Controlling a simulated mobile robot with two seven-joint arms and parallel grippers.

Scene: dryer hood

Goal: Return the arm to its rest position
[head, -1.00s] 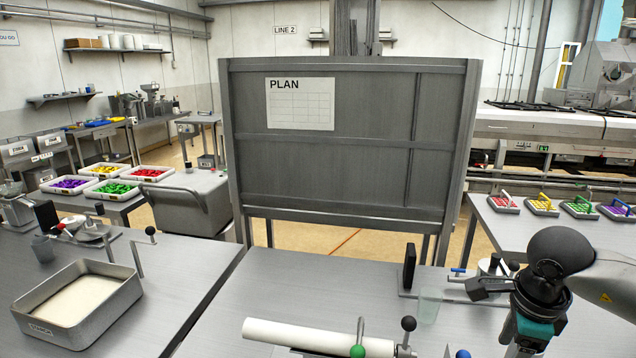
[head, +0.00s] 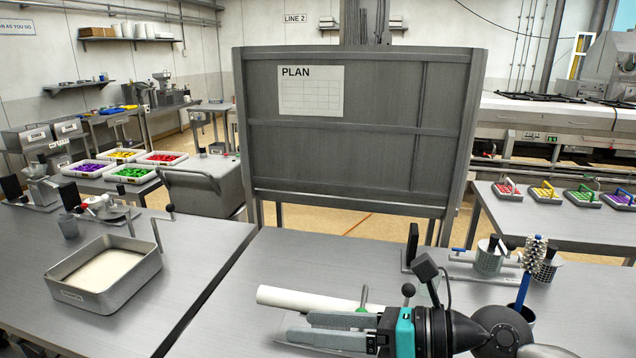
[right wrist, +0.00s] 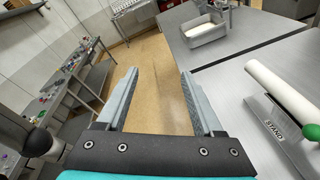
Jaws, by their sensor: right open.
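My right gripper (head: 331,329) is low at the front of the near table in the head view, its fingers pointing left. Its jaws are open and empty. In the right wrist view my right gripper (right wrist: 158,92) shows two spread grey fingers with the floor between and beyond them. A white roll (head: 300,298) lies on the table just behind the fingers, apart from them as far as I can see; it also shows in the right wrist view (right wrist: 283,92). My left gripper is not in view.
A starch tray (head: 97,288) stands on the left table. The middle of the near table (head: 320,262) is clear.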

